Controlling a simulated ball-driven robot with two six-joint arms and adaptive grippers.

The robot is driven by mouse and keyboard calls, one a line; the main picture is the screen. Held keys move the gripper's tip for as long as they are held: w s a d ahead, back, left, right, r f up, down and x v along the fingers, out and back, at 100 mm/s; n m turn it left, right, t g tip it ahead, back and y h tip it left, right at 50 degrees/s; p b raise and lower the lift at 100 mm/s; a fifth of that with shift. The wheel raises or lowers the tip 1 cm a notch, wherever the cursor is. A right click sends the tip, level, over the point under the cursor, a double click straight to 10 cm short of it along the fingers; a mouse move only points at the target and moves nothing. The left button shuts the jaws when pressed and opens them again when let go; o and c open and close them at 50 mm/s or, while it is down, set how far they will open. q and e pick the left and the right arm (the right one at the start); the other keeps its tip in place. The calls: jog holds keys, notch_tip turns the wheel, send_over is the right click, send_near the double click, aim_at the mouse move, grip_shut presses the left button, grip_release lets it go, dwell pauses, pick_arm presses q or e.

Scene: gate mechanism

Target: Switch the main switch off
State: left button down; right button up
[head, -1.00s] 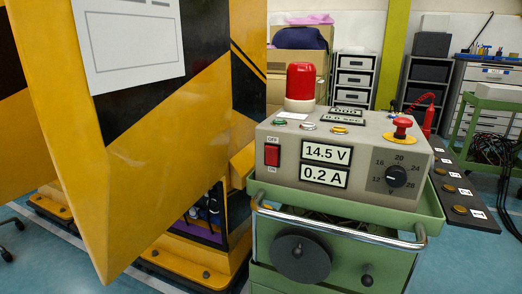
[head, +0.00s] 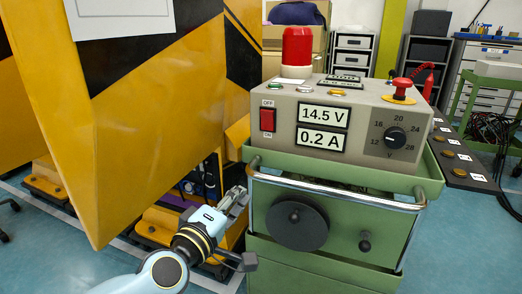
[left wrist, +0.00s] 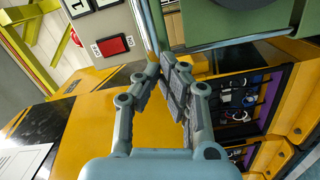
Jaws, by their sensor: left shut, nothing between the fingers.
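The main switch (head: 267,119) is a red rocker on the left of the control box's front (head: 346,122), with an OFF label above it and an ON label below. It also shows in the left wrist view (left wrist: 114,46) at the upper left, turned sideways. My left gripper (head: 238,194) is shut and empty, low in front of the yellow machine, below and left of the switch and apart from it. In the left wrist view its fingers (left wrist: 168,82) are close together near the cart's metal rail. My right gripper is not in view.
A silver rail (head: 335,196) runs along the green cart's front, above a dark round disc (head: 297,226). The box carries a red lamp (head: 297,47), a red mushroom button (head: 401,86) and a dial (head: 395,138). A yellow-black machine (head: 150,120) stands close on the left.

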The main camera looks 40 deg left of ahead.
pick_arm(q)
notch_tip(320, 180, up, 9)
jog(key=n+t+y, duration=0.1)
jog(key=n, duration=0.3)
jog(key=shift+w+a+t+y, duration=0.15)
jog(key=shift+a+t+y, duration=0.15)
jog(key=shift+y, duration=0.1)
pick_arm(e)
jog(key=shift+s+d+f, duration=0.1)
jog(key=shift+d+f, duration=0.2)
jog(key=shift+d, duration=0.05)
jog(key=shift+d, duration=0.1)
pick_arm(q)
send_near(265, 117)
jog(key=x, duration=0.6)
jog(key=shift+w+a, duration=0.25)
jog(key=shift+w, duration=0.35)
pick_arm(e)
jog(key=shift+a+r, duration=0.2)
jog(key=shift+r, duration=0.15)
pick_arm(q)
jog(key=shift+r, duration=0.1)
